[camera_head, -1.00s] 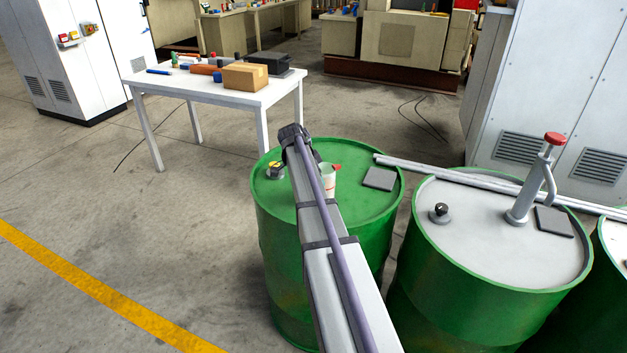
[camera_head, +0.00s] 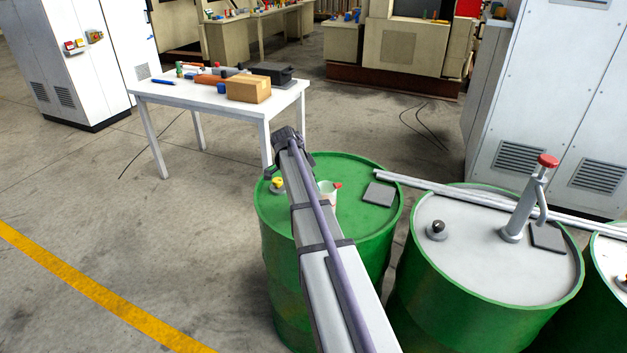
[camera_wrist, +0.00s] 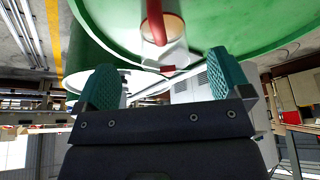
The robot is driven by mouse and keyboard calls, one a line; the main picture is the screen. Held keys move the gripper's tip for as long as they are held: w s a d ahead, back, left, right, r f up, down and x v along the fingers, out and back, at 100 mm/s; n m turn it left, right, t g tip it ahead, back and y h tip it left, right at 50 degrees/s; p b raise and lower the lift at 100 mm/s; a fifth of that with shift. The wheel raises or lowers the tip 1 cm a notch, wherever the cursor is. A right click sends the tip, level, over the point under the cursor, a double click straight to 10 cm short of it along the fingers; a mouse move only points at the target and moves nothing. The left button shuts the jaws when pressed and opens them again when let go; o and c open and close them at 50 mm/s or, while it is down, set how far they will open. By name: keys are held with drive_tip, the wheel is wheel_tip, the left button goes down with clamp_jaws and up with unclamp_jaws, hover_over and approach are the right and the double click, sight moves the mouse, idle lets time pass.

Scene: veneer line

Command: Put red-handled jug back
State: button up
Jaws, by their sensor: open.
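The jug (camera_head: 328,194) is pale, with red showing at its top, and stands on the green top of the left drum (camera_head: 372,212). My arm passes just to its left in the head view. In the wrist view the jug's red handle (camera_wrist: 155,20) and whitish body (camera_wrist: 172,52) are at top centre, over the green drum top. My gripper (camera_wrist: 168,72) is open, its teal fingers apart with the jug just beyond the fingertips and nothing clamped. The fingers are hidden in the head view.
A drum with a white top (camera_head: 470,270) stands to the right, bearing a red-topped pump (camera_head: 525,205). A white table (camera_head: 190,97) with a cardboard box (camera_head: 249,89) and tools stands behind. The floor at left is open.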

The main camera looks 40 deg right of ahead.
drive_tip(key=s+p+v, duration=0.1)
drive_tip(key=p+v, duration=0.2)
drive_tip(key=v, duration=0.2)
drive_tip(key=s+a+f+n+y+b, duration=0.1)
drive_tip(key=s+a+n, duration=0.5)
drive_tip(key=a, duration=0.4)
drive_tip(key=s+a+f+n+y+b, duration=0.1)
drive_tip(key=s+a+n+y, duration=0.1)
drive_tip(key=s+a+n, duration=0.5)
drive_tip(key=s+a+f+n+t+y+b, duration=0.1)
drive_tip(key=s+a+n, duration=0.6)
drive_tip(key=a, duration=0.7)
drive_tip(key=shift+s+a+f+n, duration=0.25)
drive_tip(key=shift+a+f+n, duration=0.05)
drive_tip(key=shift+f+n, duration=0.25)
